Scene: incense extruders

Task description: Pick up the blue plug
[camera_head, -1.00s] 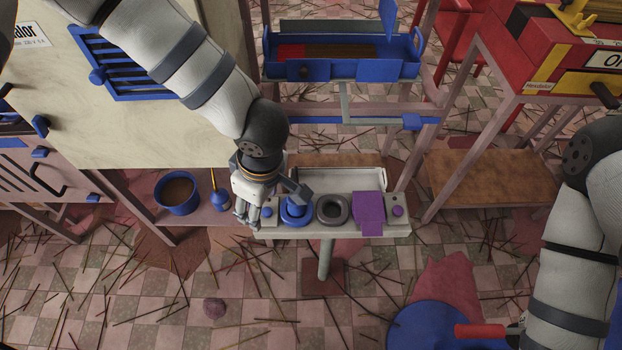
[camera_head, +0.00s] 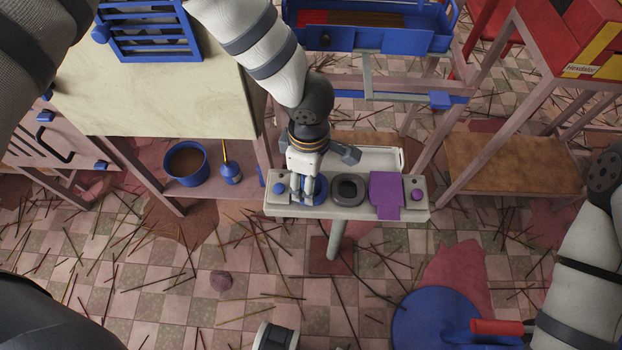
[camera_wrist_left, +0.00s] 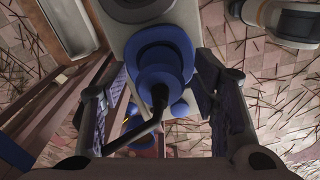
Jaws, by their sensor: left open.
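The blue plug (camera_head: 320,189) sits on the pale panel (camera_head: 355,208), at the left of a dark grey ring (camera_head: 347,190). My left gripper (camera_head: 304,194) is over it and hides much of it in the head view. In the left wrist view the plug (camera_wrist_left: 161,72) shows as a round blue knob with a dark cable-like stem, standing between the two spread fingers. The fingers are open, with gaps visible on both sides of the plug. My right arm is at the right edge; its gripper is out of view.
A blue pot (camera_head: 186,164) and a blue bottle (camera_head: 231,173) stand on a left shelf. Incense sticks litter the floor.

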